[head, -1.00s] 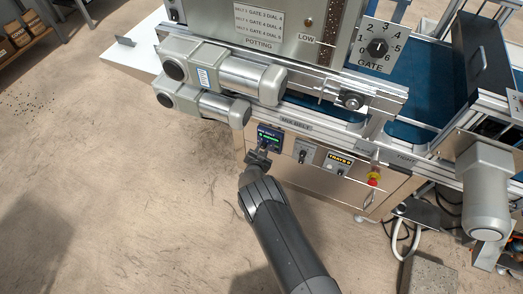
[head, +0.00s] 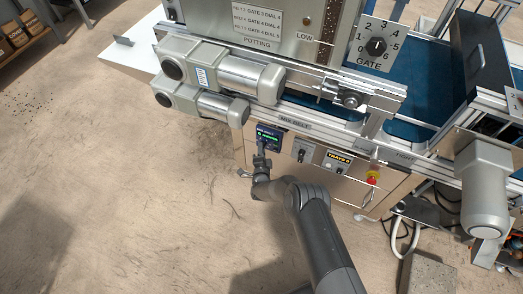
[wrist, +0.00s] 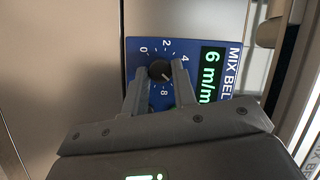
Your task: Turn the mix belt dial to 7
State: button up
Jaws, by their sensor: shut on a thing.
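The mix belt panel (wrist: 213,110) is blue and carries a black dial knob (wrist: 160,70). It appears sideways in the wrist view. Its lit display (wrist: 210,73) reads 6 in green, with the unit partly cut off. The scale marks 0, 2, 4 and 8 show around the knob; the 6 mark is hidden by a finger. My gripper (wrist: 161,76) is shut on the knob, one finger on each side. In the head view the panel (head: 268,134) is small, and my gripper (head: 261,149) reaches it from below.
Right of the panel are a small switch plate (head: 302,149), the yellow-labelled trays panel (head: 337,161) and a red emergency button (head: 373,178). Grey motors (head: 221,107) jut out above left. A gate dial plate (head: 376,44) is higher up. The floor in front is clear.

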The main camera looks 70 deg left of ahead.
jog(key=shift+w+m+y, duration=0.15)
jog(key=shift+m+y, duration=0.25)
jog(key=shift+m, duration=0.7)
jog(key=o, duration=1)
jog(key=shift+f, duration=0.1)
jog(key=shift+d, duration=0.1)
jog(key=v, duration=1)
jog(key=shift+s+d+f, duration=0.15)
jog(key=shift+s+d, duration=0.1)
jog(key=shift+s, duration=0.05)
